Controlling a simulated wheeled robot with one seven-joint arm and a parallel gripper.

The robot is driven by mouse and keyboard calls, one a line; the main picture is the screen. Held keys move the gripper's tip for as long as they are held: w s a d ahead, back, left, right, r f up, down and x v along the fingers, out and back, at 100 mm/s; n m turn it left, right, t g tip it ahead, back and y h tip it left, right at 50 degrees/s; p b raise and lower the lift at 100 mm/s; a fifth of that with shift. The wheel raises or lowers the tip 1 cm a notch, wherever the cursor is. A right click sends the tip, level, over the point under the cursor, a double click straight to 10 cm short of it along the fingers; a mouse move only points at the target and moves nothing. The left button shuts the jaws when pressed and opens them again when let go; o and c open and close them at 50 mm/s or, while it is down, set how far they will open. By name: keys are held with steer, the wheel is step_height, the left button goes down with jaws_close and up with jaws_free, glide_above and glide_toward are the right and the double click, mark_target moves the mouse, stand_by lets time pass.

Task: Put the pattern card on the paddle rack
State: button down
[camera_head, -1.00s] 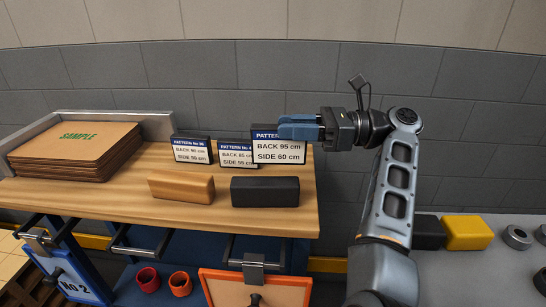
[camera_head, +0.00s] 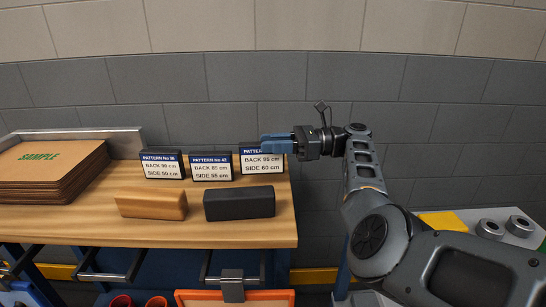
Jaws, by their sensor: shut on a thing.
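My gripper (camera_head: 266,144) is shut on the top edge of a pattern card (camera_head: 262,164) at the right end of the wooden top (camera_head: 60,222). The card is upright, white with a blue header, and reads BACK 95 cm, SIDE 60 cm. The blue fingers hide part of its header. I cannot tell whether its lower edge touches the wood. Two similar cards stand to its left, one marked No 42 (camera_head: 211,167) and one further left (camera_head: 162,165). Black bars (camera_head: 205,268) jut out under the wooden top, with an orange-framed board (camera_head: 235,297) below.
A tan block (camera_head: 151,206) and a black block (camera_head: 239,204) lie in front of the cards. A stack of brown SAMPLE boards (camera_head: 45,170) fills the left. A grey bench with a yellow block (camera_head: 442,222) and metal rings (camera_head: 490,228) is at right.

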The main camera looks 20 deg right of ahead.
mark_target(273, 172)
steer(key=shift+f, duration=1.55)
steer(key=shift+f, duration=0.1)
steer(key=c, duration=0.8)
jaws_free()
steer(key=shift+c, duration=0.2)
steer(key=b+v, duration=0.1)
steer(key=v, duration=1.1)
steer(key=shift+b, duration=0.35)
